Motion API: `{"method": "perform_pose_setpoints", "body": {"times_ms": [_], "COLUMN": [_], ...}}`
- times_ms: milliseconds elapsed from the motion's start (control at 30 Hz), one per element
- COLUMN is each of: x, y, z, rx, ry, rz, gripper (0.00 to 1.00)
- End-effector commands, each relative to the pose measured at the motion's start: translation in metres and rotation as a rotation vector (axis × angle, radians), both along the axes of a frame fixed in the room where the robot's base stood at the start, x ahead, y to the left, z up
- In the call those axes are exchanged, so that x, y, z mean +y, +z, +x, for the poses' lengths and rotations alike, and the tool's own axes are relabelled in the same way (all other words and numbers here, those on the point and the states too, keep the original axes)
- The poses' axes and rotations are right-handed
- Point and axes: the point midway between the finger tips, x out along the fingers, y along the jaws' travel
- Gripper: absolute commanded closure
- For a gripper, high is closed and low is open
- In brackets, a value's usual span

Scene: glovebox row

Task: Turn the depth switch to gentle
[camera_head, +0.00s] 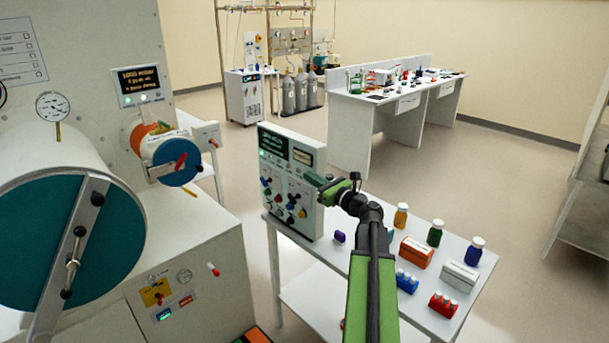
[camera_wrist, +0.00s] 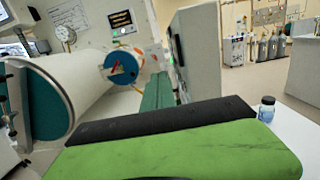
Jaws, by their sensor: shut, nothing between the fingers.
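A white control panel (camera_head: 286,224) with a dark display stands on the white side table. Its face carries several small coloured knobs and switches (camera_head: 283,200); their labels are too small to read, so I cannot tell which is the depth switch. My gripper (camera_head: 322,183) is shut and empty, at the panel's upper right edge. It hides part of the face there, and I cannot tell whether it touches. In the wrist view the panel (camera_wrist: 196,50) shows edge-on, its face turned away to the left, with my green gripper (camera_wrist: 157,92) beside it.
Bottles (camera_head: 401,216), an orange box (camera_head: 416,252), a white box (camera_head: 458,275) and vial racks crowd the side table (camera_head: 350,250). A glovebox (camera_head: 60,170) with a blue-green round door stands left. Open floor (camera_head: 480,180) lies behind the table.

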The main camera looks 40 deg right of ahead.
Motion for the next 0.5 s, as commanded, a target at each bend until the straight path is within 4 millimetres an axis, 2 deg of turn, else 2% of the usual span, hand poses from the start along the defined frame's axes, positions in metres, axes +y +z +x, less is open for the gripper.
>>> {"method": "perform_pose_setpoints", "body": {"times_ms": [33, 167, 267, 367, 400, 467, 500], "x": [0.001, 0.001, 0.009, 0.031, 0.043, 0.062, 0.073], "y": [0.007, 0.006, 0.012, 0.025, 0.027, 0.022, 0.011], "z": [-0.003, -0.004, 0.011, 0.046, 0.062, 0.083, 0.092], "rx": [0.0, -0.001, -0.022, -0.077, -0.101, -0.13, -0.14], "ry": [0.0, -0.001, -0.028, -0.109, -0.155, -0.237, -0.303], "rz": [0.0, 0.003, 0.079, 0.323, 0.475, 0.747, 0.942], "gripper": [1.0, 1.0, 1.0, 1.0, 1.0, 1.0, 1.0]}}
